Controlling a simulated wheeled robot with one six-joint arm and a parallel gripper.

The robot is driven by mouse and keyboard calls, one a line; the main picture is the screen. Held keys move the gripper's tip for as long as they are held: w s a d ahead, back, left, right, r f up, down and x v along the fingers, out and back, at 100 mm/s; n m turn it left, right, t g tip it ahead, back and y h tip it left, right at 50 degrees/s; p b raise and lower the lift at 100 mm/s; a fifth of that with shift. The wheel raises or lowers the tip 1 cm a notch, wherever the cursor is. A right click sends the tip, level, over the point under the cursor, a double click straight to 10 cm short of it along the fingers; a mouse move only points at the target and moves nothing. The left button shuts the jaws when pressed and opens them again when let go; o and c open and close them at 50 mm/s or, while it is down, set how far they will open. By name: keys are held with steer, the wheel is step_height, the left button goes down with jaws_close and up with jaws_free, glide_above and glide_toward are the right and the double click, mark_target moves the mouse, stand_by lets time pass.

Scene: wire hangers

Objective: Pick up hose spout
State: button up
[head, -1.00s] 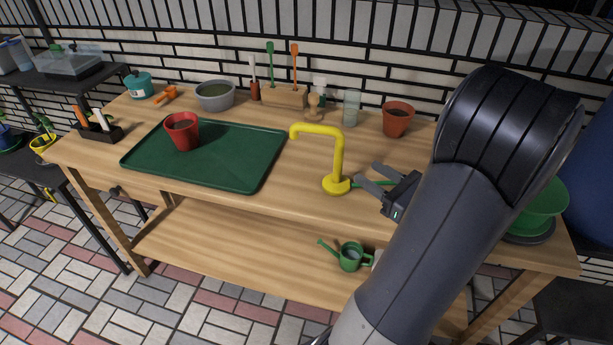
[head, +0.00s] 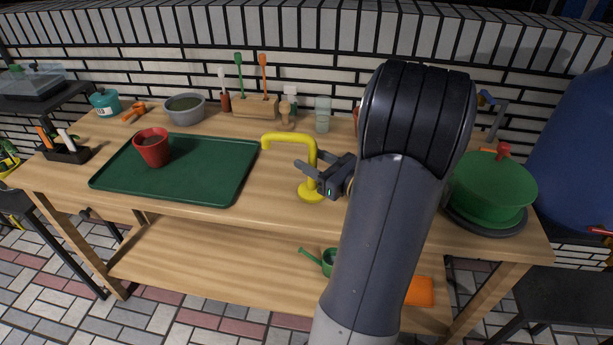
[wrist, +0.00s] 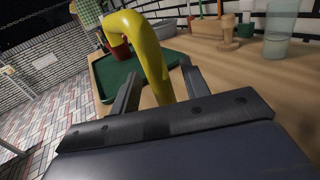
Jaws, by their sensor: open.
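The yellow hose spout (head: 312,158) stands upright on the wooden bench, on a round yellow base, with its bent top pointing left. In the wrist view the spout (wrist: 152,58) rises between the two fingers, its bend at upper left. My gripper (head: 306,170) is open at the spout's right side, at mid-height of its post. In the wrist view my gripper (wrist: 158,88) has a finger on each side of the post, with gaps visible. The spout's base is hidden in the wrist view by the gripper body.
A green tray (head: 215,185) with a red pot (head: 152,147) lies left of the spout. A glass (head: 322,114) and a wooden tool block (head: 255,105) stand behind. A green lidded pot (head: 490,190) is at right. Bare bench lies between tray and spout.

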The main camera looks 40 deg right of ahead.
steer(key=shift+w, duration=0.25)
steer(key=shift+c, duration=0.2)
jaws_close()
